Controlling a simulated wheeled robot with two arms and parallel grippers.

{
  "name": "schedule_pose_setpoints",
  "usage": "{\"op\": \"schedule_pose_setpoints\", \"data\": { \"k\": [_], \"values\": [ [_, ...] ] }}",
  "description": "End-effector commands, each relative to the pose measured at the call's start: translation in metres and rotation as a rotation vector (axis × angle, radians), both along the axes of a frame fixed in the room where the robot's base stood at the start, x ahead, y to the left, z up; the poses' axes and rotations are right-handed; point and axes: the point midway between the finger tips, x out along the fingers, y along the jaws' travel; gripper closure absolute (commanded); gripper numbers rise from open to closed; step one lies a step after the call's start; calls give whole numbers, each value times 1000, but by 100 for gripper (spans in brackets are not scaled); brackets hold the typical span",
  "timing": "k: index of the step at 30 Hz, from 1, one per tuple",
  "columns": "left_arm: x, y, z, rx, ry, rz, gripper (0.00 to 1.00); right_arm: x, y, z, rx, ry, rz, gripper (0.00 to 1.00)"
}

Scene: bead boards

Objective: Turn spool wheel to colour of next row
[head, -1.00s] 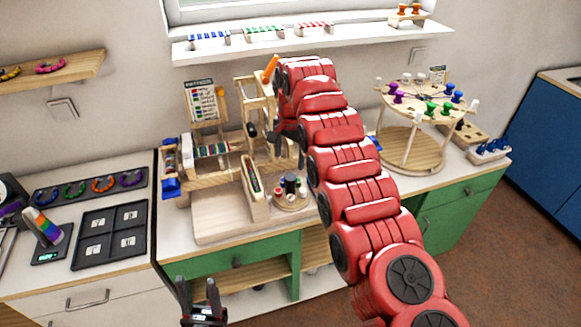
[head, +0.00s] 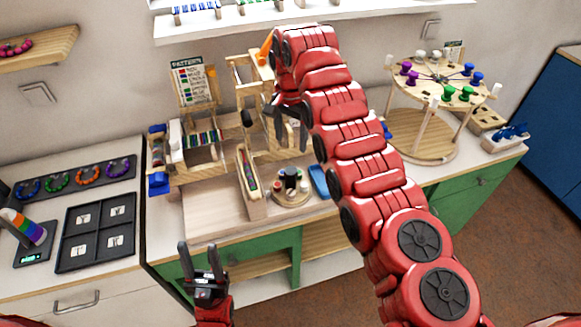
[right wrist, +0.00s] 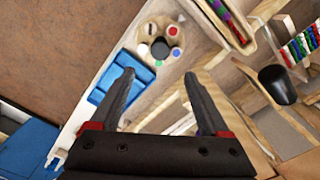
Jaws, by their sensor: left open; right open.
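The spool wheel (head: 440,78) is a round wooden disc on posts at the right, carrying purple, white, blue and green spools. A pattern card (head: 194,82) with coloured rows stands at the back left, its text too small to read. The bead loom (head: 203,141) is below it. My right gripper (head: 290,143) is open and empty above the middle of the worktop, left of the spool wheel and apart from it; it also shows open in the right wrist view (right wrist: 158,78). My left gripper (head: 203,246) is open and empty in front of the counter.
A small round tray (head: 292,201) with coloured cups sits on the worktop, with a blue tray (head: 319,181) beside it. A wooden stand with a dark scoop (right wrist: 277,84) is near my right gripper. A sorting tray (head: 97,232) lies at the left.

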Motion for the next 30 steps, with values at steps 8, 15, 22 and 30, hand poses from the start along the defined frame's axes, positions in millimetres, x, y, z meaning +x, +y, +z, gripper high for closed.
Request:
{"op": "schedule_pose_setpoints", "data": {
  "k": [8, 15, 22, 30],
  "values": [
    [0, 0, 22, 0, 0, 0, 50, -2, 0, -51, 2, 6, -1, 20],
    [0, 0, 34, 0, 0, 0, 50, -2, 0, -99, 0, 5, 1, 20],
    [0, 0, 37, 0, 0, 0, 50, -2, 0, -118, 0, 2, 1, 20],
    [0, 0, 37, 0, 0, 0, 50, -1, 1, -120, 2, -1, 1, 20]
  ]
}}
